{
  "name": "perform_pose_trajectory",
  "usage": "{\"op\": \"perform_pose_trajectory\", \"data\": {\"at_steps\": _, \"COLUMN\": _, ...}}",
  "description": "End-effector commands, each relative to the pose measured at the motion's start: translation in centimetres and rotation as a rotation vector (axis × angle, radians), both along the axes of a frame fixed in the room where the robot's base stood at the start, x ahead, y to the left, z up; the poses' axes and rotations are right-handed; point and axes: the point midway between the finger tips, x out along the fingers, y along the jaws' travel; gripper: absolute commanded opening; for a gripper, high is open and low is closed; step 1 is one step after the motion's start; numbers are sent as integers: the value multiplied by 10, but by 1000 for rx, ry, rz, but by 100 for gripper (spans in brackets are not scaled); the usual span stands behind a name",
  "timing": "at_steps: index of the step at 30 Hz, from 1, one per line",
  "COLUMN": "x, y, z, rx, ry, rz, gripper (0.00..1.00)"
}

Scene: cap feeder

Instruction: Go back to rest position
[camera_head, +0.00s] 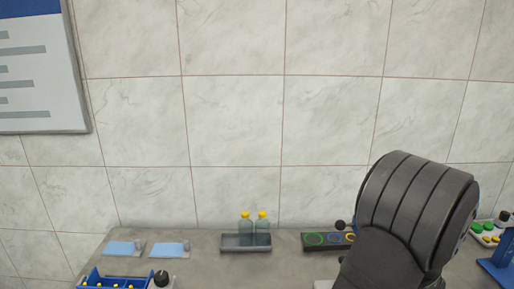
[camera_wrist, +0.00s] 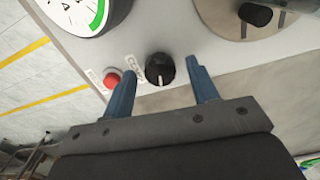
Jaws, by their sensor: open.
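My gripper (camera_wrist: 163,90) shows in the wrist view with its two blue fingers spread apart and nothing between them. Past the fingertips is a light grey panel (camera_wrist: 140,42) with a black knob (camera_wrist: 160,70) and a red button (camera_wrist: 112,80). The knob appears between the fingers, apart from both. The head view shows my dark arm at the right; the gripper itself is hidden there.
In the head view, a dark tray (camera_head: 232,244) holds two bottles with yellow caps (camera_head: 262,228). A board with coloured rings (camera_head: 314,239) is right of it. A blue bin (camera_head: 93,279) with yellow pieces and two light blue pads (camera_head: 121,248) are at the left.

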Motion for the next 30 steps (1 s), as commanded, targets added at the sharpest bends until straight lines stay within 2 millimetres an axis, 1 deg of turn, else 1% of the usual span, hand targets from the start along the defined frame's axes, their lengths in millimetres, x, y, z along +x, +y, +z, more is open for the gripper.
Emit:
{"op": "perform_pose_trajectory", "data": {"at_steps": 5, "x": 1, "y": -1, "z": 17, "rx": -3, "ry": -2, "rz": -2, "gripper": 54}}
{"op": "perform_pose_trajectory", "data": {"at_steps": 8, "x": 1, "y": -1, "z": 34, "rx": -4, "ry": -3, "rz": -2, "gripper": 54}}
{"op": "perform_pose_trajectory", "data": {"at_steps": 27, "x": 1, "y": -1, "z": 162, "rx": -4, "ry": -3, "rz": -2, "gripper": 54}}
{"op": "perform_pose_trajectory", "data": {"at_steps": 29, "x": 0, "y": -1, "z": 174, "rx": -3, "ry": -3, "rz": -2, "gripper": 54}}
{"op": "perform_pose_trajectory", "data": {"at_steps": 30, "x": 0, "y": 0, "z": 169, "rx": 2, "ry": 2, "rz": -2, "gripper": 54}}
